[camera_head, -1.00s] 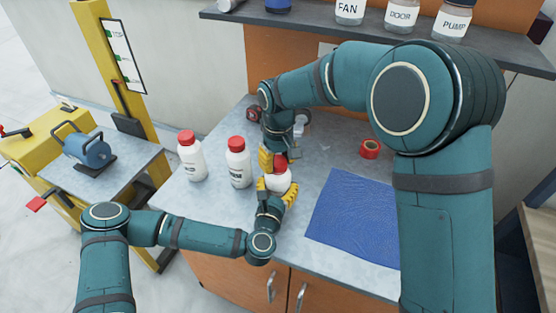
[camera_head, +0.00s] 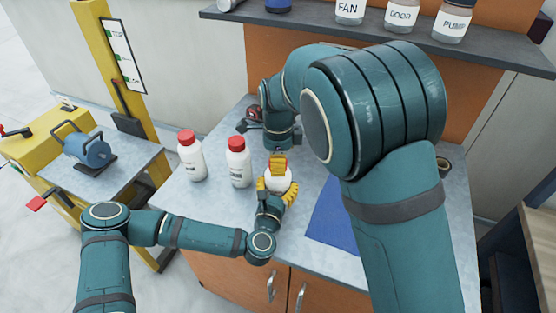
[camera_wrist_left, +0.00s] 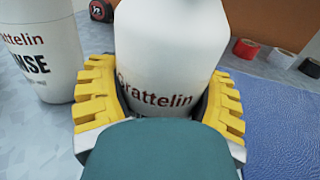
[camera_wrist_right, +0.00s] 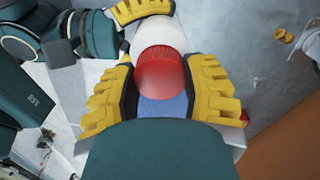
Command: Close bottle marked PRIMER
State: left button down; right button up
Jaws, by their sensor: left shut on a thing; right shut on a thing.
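A white bottle (camera_head: 284,178) stands upright at the bench front, held around its body by my left gripper (camera_head: 274,190). In the left wrist view the bottle (camera_wrist_left: 168,50) shows "Grattelin"; the product name is hidden. My right gripper (camera_head: 279,163) is over the bottle's top, shut on a red cap (camera_wrist_right: 160,72). In the right wrist view the cap lines up with the white bottle (camera_wrist_right: 158,38); whether it is threaded on cannot be told. My left gripper's yellow fingers (camera_wrist_right: 138,10) show beyond it.
Two white bottles with red caps (camera_head: 190,158) (camera_head: 238,163) stand left of the held one; the nearer reads "...NSE" in the left wrist view (camera_wrist_left: 38,55). A blue mat (camera_head: 332,225) lies right. A shelf (camera_head: 300,20) with jars overhangs the back.

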jog(key=m, duration=0.6)
jog(key=shift+m, duration=0.4)
jog(key=m, duration=0.7)
jog(key=o, duration=0.7)
jog(key=shift+o, duration=0.2)
notch_tip(320, 180, up, 12)
